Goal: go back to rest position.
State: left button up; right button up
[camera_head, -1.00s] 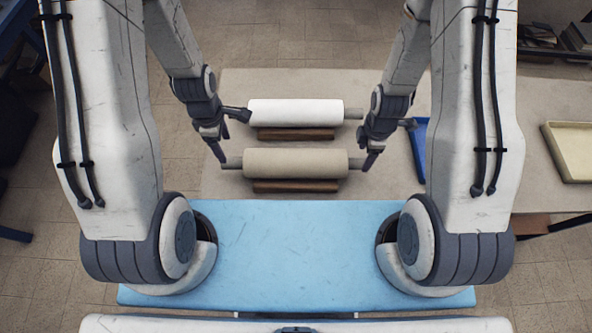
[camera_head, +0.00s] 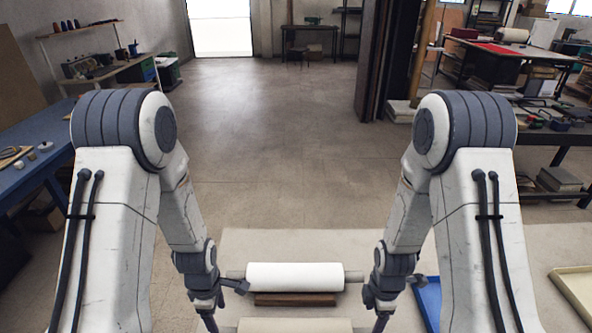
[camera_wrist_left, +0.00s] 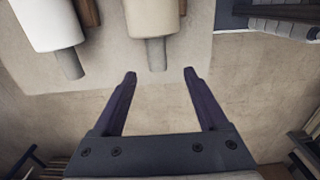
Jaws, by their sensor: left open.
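A white roll (camera_head: 294,277) rests on a dark wooden support on the pale table (camera_head: 264,240) in the head view. A beige roll (camera_head: 294,325) lies nearer, mostly cut off by the bottom edge. My left gripper (camera_head: 224,305) is beside the left ends of the rolls, its two fingers spread. In the left wrist view this gripper (camera_wrist_left: 160,76) is open with nothing between its fingers, and the ends of the white roll (camera_wrist_left: 48,22) and beige roll (camera_wrist_left: 152,18) show beyond the tips. My right gripper (camera_head: 397,303) is beside the rolls' right ends, with spread fingers and nothing visible in it.
A blue tray (camera_head: 427,297) is right of my right gripper. A cream tray (camera_head: 577,292) stands at the far right. A blue bench (camera_head: 40,140) runs along the left, and a cluttered dark bench (camera_head: 560,125) is at the right. Open floor (camera_head: 280,150) lies beyond the table.

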pick_arm(q)
jog(key=s+d+r+m+b, duration=0.2)
jog(key=s+d+r+m, duration=0.2)
jog(key=d+r+m, duration=0.7)
pick_arm(e)
jog(key=s+a+r+m, duration=0.3)
jog(key=a+r+m, duration=0.2)
jog(key=a+r, duration=0.55)
pick_arm(q)
jog(key=s+d+r+m+b, duration=0.1)
jog(key=s+r+m, duration=0.2)
jog(key=s+m, duration=0.2)
jog(key=s+d+r+m+h+b, duration=0.1)
jog(key=s+r+m, duration=0.3)
jog(key=m, duration=0.5)
jog(key=shift+s+d+r, duration=0.2)
jog(key=shift+s+d, duration=0.45)
jog(key=shift+s, duration=0.45)
pick_arm(e)
jog(key=s+a+r+m+y, duration=0.1)
jog(key=s+a+r+m, duration=0.2)
jog(key=s+r+m, duration=0.2)
jog(key=s+r, duration=0.3)
jog(key=s, duration=0.4)
jog(key=shift+a+r+m, duration=0.15)
jog(key=shift+a+m, duration=0.05)
jog(key=shift+m, duration=0.1)
jog(key=shift+s, duration=0.1)
